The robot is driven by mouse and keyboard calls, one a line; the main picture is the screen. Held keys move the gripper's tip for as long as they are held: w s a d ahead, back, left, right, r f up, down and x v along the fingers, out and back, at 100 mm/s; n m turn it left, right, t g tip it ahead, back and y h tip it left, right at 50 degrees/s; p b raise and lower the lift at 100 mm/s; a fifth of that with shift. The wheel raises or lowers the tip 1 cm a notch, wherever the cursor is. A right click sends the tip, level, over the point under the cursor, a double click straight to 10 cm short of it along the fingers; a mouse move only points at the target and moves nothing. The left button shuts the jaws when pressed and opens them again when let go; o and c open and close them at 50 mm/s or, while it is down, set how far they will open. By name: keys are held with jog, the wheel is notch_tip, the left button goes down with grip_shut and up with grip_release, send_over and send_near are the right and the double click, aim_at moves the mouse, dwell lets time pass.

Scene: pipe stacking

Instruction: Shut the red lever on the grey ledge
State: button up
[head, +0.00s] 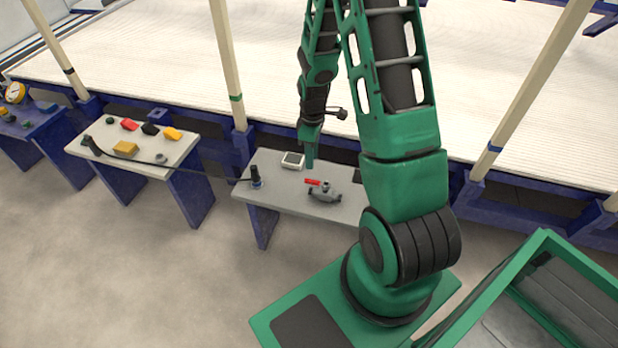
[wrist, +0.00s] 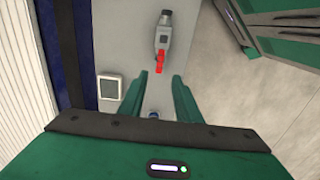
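The red lever (head: 313,182) sits on a grey valve (head: 325,195) on top of the grey ledge (head: 285,199). In the wrist view the red lever (wrist: 160,64) points toward my gripper, roughly in line with the grey valve body (wrist: 162,38). My gripper (wrist: 160,77) is open, its two green fingers apart with nothing held between them. The lever's near end shows close to the gap between the fingertips; the height between them is hard to tell. In the head view my gripper (head: 309,157) hangs above the ledge, just behind the lever.
A white boxed device (head: 292,160) lies on the ledge left of my gripper. A black upright fitting with a cable (head: 255,176) stands at the ledge's left end. The cable runs to a pale table (head: 140,141) with coloured parts. My arm hides the ledge's right end.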

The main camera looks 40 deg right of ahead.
aim_at(311, 180)
notch_tip(311, 180, down, 10)
jog(key=shift+r, duration=0.1)
dwell(0.4)
jog(key=shift+c, duration=0.2)
